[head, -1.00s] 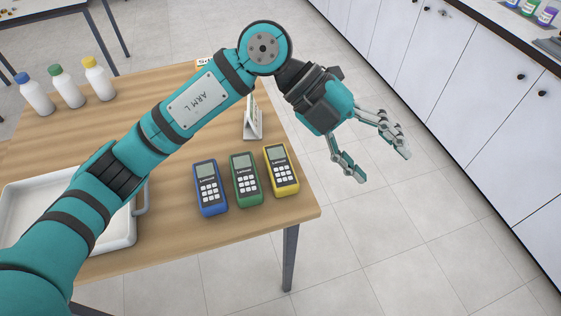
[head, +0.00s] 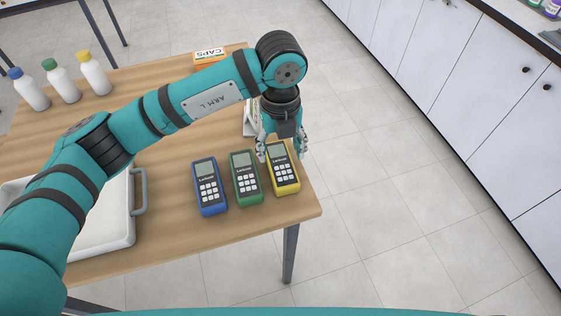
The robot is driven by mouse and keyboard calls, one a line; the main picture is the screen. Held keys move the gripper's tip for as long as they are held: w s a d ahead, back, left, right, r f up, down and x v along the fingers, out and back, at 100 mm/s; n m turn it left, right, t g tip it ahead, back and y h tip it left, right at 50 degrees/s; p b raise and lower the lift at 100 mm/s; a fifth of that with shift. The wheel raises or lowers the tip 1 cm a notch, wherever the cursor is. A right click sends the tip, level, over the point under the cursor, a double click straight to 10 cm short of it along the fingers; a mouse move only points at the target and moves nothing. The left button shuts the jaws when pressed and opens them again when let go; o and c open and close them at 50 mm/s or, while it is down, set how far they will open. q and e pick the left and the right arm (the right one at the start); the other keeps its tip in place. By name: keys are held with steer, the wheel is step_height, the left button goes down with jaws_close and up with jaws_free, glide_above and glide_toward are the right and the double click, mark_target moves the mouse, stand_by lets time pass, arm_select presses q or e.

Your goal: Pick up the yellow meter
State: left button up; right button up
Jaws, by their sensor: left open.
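The yellow meter (head: 284,176) lies face up near the right edge of the wooden table, at the right end of a row of three. The green meter (head: 246,180) is just left of it, and the blue meter (head: 209,189) is left of that. My left gripper (head: 280,152) is open and points down at the far end of the yellow meter. Its fingers show on either side of that end. I cannot tell whether they touch it. My right gripper is not in view.
A white tray (head: 112,236) with a grey handle is at the left of the table (head: 170,243). Three capped bottles (head: 64,86) stand at the back left. A CAPS box (head: 210,57) and a white stand (head: 249,118) are behind the meters. Floor is clear right of the table.

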mark_target(281, 162)
arm_select(q)
steer(key=shift+f, duration=0.65)
steer(key=f, duration=0.1)
steer(key=f+p, duration=0.2)
steer(key=f, duration=0.1)
steer(key=shift+w+f, duration=0.1)
steer(key=shift+w, duration=0.2)
steer(key=shift+f, duration=0.5)
steer(key=shift+c, duration=1)
steer(key=c, duration=0.8)
